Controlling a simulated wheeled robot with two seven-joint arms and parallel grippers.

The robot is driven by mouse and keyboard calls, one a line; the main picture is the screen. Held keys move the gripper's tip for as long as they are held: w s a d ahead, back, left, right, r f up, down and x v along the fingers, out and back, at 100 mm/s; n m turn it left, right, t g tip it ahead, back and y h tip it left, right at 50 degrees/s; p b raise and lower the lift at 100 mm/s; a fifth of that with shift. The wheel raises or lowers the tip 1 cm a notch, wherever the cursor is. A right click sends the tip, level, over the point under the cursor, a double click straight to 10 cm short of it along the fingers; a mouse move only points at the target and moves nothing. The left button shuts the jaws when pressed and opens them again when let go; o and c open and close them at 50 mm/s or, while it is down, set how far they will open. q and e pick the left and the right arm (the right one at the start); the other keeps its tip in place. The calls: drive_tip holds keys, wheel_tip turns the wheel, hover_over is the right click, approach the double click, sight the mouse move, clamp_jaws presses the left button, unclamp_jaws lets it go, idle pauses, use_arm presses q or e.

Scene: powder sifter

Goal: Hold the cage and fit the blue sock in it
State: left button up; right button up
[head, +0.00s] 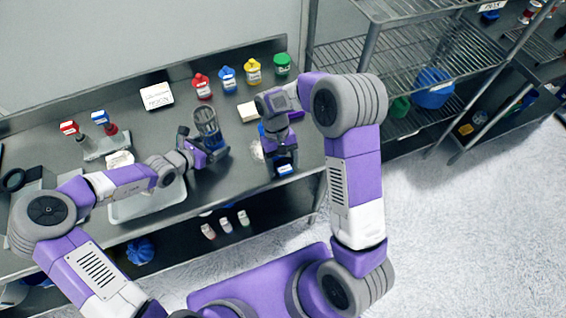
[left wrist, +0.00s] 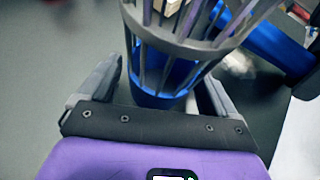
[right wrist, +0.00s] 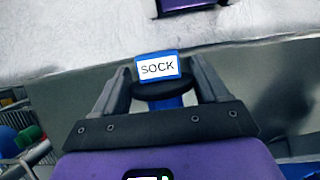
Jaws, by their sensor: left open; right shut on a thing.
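The cage (head: 207,120) is a dark, barred cylinder standing upright on the bench in the head view. It fills the upper middle of the left wrist view, where the cage (left wrist: 180,45) shows blue around and through its lower part. My left gripper (head: 203,144) is open, with its fingers on either side of the cage. My right gripper (head: 282,162) is shut on the blue sock, whose label reads SOCK in the right wrist view (right wrist: 158,67). The sock (head: 285,169) is mostly hidden by the gripper in the head view, near the bench's front edge, right of the cage.
Red, blue, yellow and green-capped jars (head: 228,79) line the back of the bench. A white labelled box (head: 156,96) lies left of them. Wire shelves (head: 430,60) stand at the right.

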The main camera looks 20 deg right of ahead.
use_arm(q)
drive_tip(key=c, duration=0.7)
use_arm(e)
drive_tip(key=a+r+m, duration=0.1)
drive_tip(key=a, duration=0.1)
drive_tip(key=a+r+m+g+y, duration=0.1)
drive_tip(key=a, duration=0.1)
drive_tip(key=a+r+m+y, duration=0.1)
drive_tip(key=a, duration=0.1)
drive_tip(key=shift+s+r+m, duration=0.25)
drive_tip(key=shift+m, duration=0.05)
drive_tip(key=w+a+r+m+y, duration=0.2)
drive_tip(key=a+r+m+y, duration=0.35)
drive_tip(key=r, duration=0.25)
drive_tip(key=w+a+r+m+y, duration=0.1)
drive_tip(key=a+r+m+y, duration=0.45)
drive_tip(key=r, duration=0.35)
drive_tip(key=w+a+r+m+t+y, duration=0.1)
drive_tip(key=w+r+m+t+y, duration=0.15)
drive_tip(key=r+t, duration=0.2)
drive_tip(key=w+r+m+t+y, duration=0.2)
drive_tip(key=r+t+y, duration=0.1)
drive_tip(key=r, duration=0.3)
drive_tip(key=w+d+r+m+t, duration=0.1)
drive_tip(key=w+r+m+t, duration=0.1)
drive_tip(key=w+m+t, duration=0.3)
drive_tip(key=shift+w+d+r+t, duration=0.3)
drive_tip(key=shift+w+d+t, duration=0.1)
drive_tip(key=shift+w+t, duration=1.55)
